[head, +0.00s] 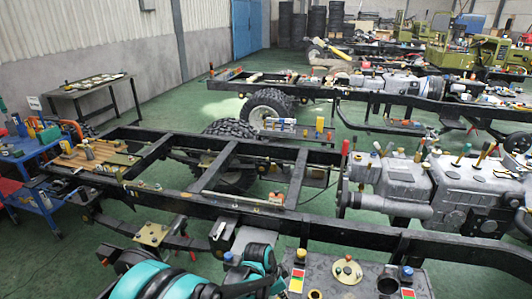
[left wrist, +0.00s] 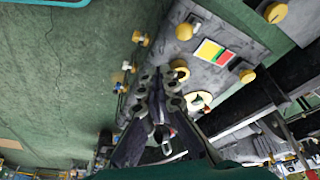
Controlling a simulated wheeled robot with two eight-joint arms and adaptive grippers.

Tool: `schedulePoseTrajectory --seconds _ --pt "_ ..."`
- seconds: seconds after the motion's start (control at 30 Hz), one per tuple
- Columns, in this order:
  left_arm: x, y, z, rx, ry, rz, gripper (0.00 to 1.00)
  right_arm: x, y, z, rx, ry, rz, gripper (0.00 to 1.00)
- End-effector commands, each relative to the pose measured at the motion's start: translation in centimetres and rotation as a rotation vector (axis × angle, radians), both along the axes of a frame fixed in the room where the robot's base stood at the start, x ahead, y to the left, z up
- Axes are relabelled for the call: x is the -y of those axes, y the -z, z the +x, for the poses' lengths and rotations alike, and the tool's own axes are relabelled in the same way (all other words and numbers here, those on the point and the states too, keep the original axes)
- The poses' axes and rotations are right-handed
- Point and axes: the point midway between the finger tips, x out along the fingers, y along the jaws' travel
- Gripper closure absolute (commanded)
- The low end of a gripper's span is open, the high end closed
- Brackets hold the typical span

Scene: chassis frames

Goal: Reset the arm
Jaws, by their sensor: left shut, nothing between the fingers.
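My left gripper (left wrist: 160,80) shows in the left wrist view with its dark linked fingers together and nothing between them. It is over the green floor beside a grey box (left wrist: 225,70) with yellow caps and a coloured label; I cannot tell whether it touches the box. In the head view, a teal and black arm of mine (head: 170,280) is bent low at the bottom, in front of the near chassis frame (head: 265,215). Its fingers cannot be made out there. My right gripper is in neither view.
The grey box (head: 340,272) is at the bottom centre of the head view, close to the arm. A grey engine (head: 450,190) fills the right. A blue cart (head: 35,170) with tools stands left, a table (head: 95,85) behind. Green floor shows between the frames.

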Motion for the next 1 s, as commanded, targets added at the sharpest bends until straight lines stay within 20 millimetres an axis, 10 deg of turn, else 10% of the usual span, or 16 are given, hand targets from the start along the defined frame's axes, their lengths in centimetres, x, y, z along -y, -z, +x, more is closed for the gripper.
schedulePoseTrajectory --seconds 0.5,1.0 --pt "-15.1 -14.7 -6.7 0.126 -0.662 -0.045 1.00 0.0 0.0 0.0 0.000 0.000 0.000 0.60" --pt "-24.2 -17.1 -16.1 0.256 -1.160 -0.156 1.00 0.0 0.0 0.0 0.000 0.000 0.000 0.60"
